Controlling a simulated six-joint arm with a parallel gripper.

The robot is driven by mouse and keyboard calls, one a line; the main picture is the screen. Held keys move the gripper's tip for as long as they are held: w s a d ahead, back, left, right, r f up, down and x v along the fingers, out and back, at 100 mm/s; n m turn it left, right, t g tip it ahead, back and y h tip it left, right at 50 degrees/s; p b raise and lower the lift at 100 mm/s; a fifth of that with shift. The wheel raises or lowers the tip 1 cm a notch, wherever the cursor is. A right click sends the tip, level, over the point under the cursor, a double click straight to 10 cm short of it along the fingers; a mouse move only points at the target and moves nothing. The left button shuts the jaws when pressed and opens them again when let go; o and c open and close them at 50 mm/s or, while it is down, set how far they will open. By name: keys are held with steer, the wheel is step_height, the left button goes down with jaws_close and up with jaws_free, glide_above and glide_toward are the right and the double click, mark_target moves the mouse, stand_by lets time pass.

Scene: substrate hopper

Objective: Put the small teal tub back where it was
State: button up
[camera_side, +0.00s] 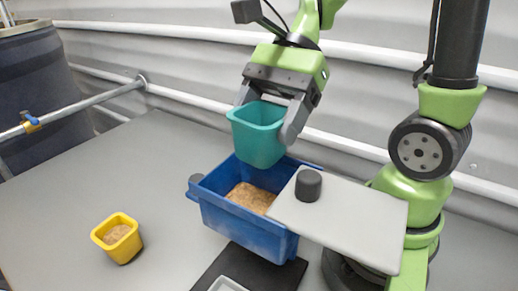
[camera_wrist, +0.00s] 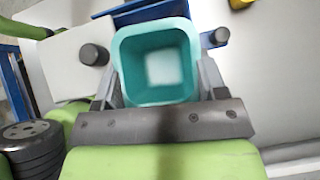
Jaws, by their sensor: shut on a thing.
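The small teal tub (camera_side: 258,138) is held between the fingers of my gripper (camera_side: 272,118), above the back part of the blue hopper. In the wrist view the teal tub (camera_wrist: 158,62) shows from above, with a finger of my gripper (camera_wrist: 158,85) on either side. Its inside looks empty, with a pale patch at the bottom. It seems roughly upright, slightly tilted in the side view.
The blue hopper (camera_side: 245,226) holds brown substrate (camera_side: 252,197). A grey lid plate (camera_side: 350,213) with a dark knob (camera_side: 308,185) covers its right part. A yellow tub (camera_side: 118,238) with substrate stands on the left. A black mat (camera_side: 215,270) with a pale tray (camera_side: 227,285) lies in front.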

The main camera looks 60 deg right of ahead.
stand_by(0.3)
step_height(320, 180, up, 5)
steer(key=shift+w+r, duration=0.15)
steer(key=w+a, duration=0.6)
steer(key=a, duration=0.5)
steer(key=w+a, duration=0.6)
steer(key=a, duration=0.4)
steer(key=shift+n+g, duration=0.3)
steer(key=shift+n, duration=0.1)
steer(key=f, duration=2.7)
steer(key=shift+s+a+f, duration=0.15)
steer(key=shift+a+f, duration=0.15)
steer(key=shift+f, duration=0.05)
steer(key=shift+f, duration=0.15)
